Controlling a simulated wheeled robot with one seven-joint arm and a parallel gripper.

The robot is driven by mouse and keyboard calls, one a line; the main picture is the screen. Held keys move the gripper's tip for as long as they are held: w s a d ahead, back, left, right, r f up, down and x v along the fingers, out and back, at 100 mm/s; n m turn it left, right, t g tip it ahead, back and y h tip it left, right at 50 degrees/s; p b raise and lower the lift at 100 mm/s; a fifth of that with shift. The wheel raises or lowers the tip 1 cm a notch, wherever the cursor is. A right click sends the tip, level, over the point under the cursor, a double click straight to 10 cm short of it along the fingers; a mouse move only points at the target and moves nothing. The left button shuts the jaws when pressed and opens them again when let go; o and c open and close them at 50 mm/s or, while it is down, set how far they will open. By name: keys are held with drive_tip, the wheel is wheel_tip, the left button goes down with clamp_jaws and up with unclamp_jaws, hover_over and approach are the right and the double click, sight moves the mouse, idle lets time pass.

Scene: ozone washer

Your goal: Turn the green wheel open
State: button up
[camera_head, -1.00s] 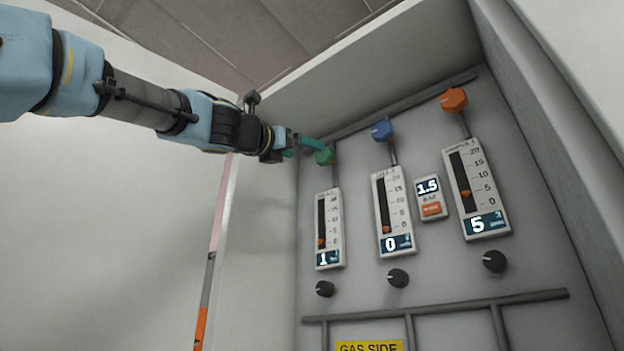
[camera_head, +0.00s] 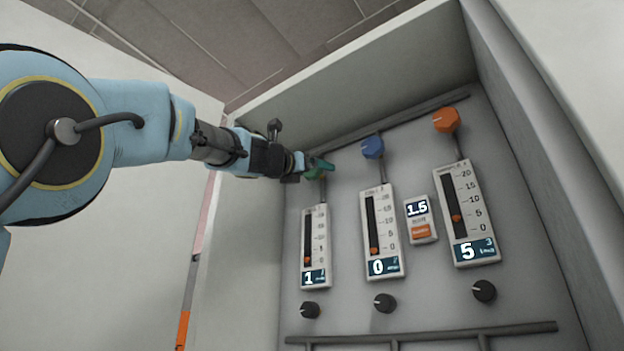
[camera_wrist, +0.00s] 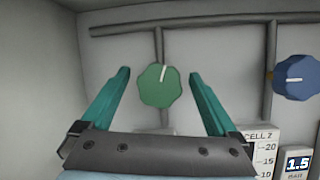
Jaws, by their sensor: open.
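The green wheel (camera_wrist: 160,86) sits on a vertical grey pipe in the wrist view, with a white mark near its top, tilted slightly right. My gripper (camera_wrist: 161,82) is open, with one teal finger on each side of the wheel and a visible gap on both sides. In the head view my gripper (camera_head: 318,166) is at the upper left of the panel, and the green wheel there is mostly hidden behind the fingers. Whether the fingertips reach past the wheel's face cannot be told.
A blue wheel (camera_head: 373,147) and an orange wheel (camera_head: 446,119) are to the right. Below are gauges reading 1 (camera_head: 314,250), 0 (camera_head: 381,235) and 5 (camera_head: 466,215), and black knobs (camera_head: 385,303). A side wall (camera_head: 238,265) stands close left of the green wheel.

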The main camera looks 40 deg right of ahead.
drive_tip(key=c, duration=1.4)
drive_tip(key=shift+o, duration=0.2)
drive_tip(key=shift+m, duration=0.3)
drive_tip(key=m+g+b, duration=0.1)
drive_tip(key=m+g, duration=0.1)
drive_tip(key=m, duration=0.1)
drive_tip(key=shift+w+f+m+h, duration=0.1)
drive_tip(key=shift+m+h, duration=0.2)
drive_tip(key=shift+m, duration=0.1)
drive_tip(key=m+g, duration=0.3)
drive_tip(key=m, duration=0.2)
drive_tip(key=m+g, duration=0.1)
drive_tip(key=m, duration=0.1)
drive_tip(key=m+g+p, duration=0.1)
drive_tip(key=m, duration=0.1)
drive_tip(key=shift+r+m+y, duration=0.2)
drive_tip(key=shift+m+y, duration=0.2)
drive_tip(key=shift+f+m+g+y+p, duration=0.1)
drive_tip(key=shift+m+g+y+p, duration=0.35)
drive_tip(key=shift+m, duration=0.7)
drive_tip(key=shift+m+g+y+p, duration=0.2)
drive_tip(key=shift+m+p, duration=0.35)
drive_tip(key=shift+m, duration=0.6)
